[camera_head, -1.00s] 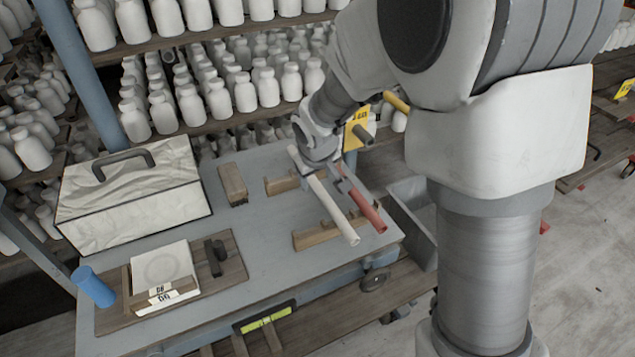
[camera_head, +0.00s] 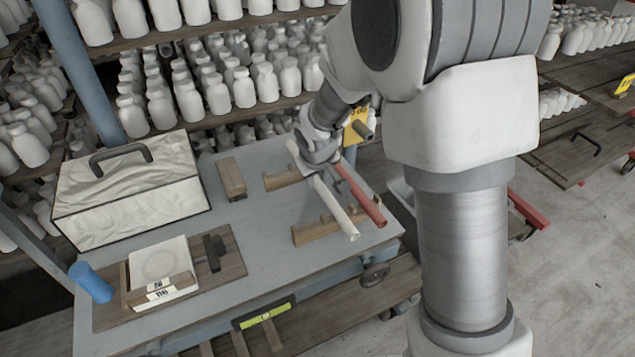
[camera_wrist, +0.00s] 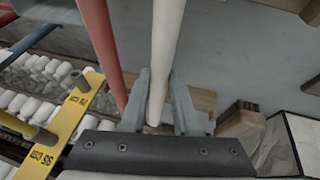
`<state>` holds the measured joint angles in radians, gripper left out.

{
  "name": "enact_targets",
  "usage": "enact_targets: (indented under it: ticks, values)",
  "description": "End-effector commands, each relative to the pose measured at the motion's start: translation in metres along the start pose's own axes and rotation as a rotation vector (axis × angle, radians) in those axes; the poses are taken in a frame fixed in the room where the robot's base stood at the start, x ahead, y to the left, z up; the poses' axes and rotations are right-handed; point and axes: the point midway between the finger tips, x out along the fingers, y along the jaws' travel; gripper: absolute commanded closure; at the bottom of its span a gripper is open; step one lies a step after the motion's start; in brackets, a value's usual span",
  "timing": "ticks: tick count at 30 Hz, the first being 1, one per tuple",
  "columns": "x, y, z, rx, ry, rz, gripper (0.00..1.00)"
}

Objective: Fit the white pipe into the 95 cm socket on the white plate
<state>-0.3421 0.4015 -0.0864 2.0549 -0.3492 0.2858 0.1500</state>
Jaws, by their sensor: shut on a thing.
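The white pipe (camera_head: 334,206) lies over the wooden cradles on the grey bench, beside a red pipe (camera_head: 362,197). My gripper (camera_head: 318,165) is shut on the white pipe near its far end; whether the pipe is lifted clear cannot be told. In the wrist view the white pipe (camera_wrist: 166,45) runs between the two grey fingers (camera_wrist: 160,105). A yellow plate (camera_wrist: 66,118), marked 95 cm at one end, carries a grey stub; it also shows behind my gripper in the head view (camera_head: 355,132). I cannot make out a white plate with sockets.
Wooden cradles (camera_head: 328,230) lie under the pipes. A pale toolbox (camera_head: 130,190), a wooden block (camera_head: 231,179) and a board with a white tile (camera_head: 160,262) take up the bench's left. A blue cylinder (camera_head: 91,282) stands there. Shelves of white bottles (camera_head: 210,95) stand behind.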

Motion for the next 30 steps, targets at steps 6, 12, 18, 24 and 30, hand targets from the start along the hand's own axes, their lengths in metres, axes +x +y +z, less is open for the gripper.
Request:
enact_targets:
  ticks: [6, 12, 18, 24, 30]
  values:
    - [-0.001, 0.000, -0.001, 0.000, 0.002, 0.000, 1.00]
    - [-0.001, 0.000, -0.001, 0.000, 0.002, 0.000, 1.00]
    - [-0.013, 0.003, -0.006, 0.001, 0.005, 0.000, 1.00]
    - [-0.043, 0.010, -0.019, 0.002, 0.006, 0.001, 1.00]
    - [-0.055, 0.049, -0.016, 0.008, 0.002, 0.002, 1.00]
